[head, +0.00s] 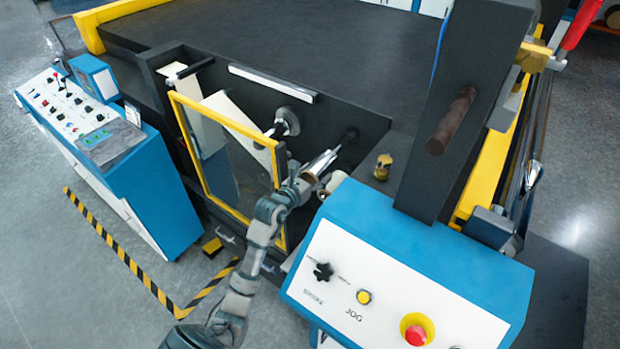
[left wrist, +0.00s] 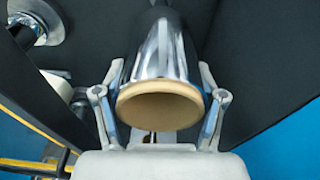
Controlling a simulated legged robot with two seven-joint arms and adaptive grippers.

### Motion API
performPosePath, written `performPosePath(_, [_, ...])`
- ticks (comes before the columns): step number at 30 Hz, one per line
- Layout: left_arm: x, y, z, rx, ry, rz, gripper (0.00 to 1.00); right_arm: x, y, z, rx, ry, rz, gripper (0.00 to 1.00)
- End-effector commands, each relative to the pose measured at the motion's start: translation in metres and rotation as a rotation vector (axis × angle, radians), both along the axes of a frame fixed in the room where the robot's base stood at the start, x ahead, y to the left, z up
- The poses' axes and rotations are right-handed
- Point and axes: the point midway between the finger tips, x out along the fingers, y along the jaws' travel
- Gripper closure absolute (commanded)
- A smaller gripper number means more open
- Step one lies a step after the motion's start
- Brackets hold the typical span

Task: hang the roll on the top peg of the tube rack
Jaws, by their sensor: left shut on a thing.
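A shiny silver roll (head: 322,162) with a tan core end (left wrist: 160,108) is held by my left gripper (head: 304,180). In the left wrist view the fingers of the gripper (left wrist: 160,78) close on both sides of the roll (left wrist: 162,52), with the tan end facing the camera. The roll points up and right in the head view, toward a short dark peg (head: 349,136) on the black machine face. I cannot tell whether the roll touches the peg; its far end is hidden in the left wrist view. My right gripper is not in view.
A yellow-framed clear door (head: 228,150) stands just left of my forearm. A pale roll (head: 334,184) lies close below the held roll. A blue control box (head: 395,265) is at right. A silver-ended spindle (head: 288,121) is above left; a brown cylinder (head: 455,119) sticks out from a dark post.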

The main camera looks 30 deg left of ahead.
Motion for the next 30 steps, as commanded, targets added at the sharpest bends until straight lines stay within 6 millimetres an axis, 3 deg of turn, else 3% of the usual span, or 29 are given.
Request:
performPosePath(12, [0.028,0.002,0.0,-0.003,-0.002,0.0,0.71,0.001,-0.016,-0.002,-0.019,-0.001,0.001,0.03])
performPosePath(30, [0.046,-0.002,0.001,-0.001,-0.002,-0.001,0.71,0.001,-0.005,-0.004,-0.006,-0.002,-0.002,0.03])
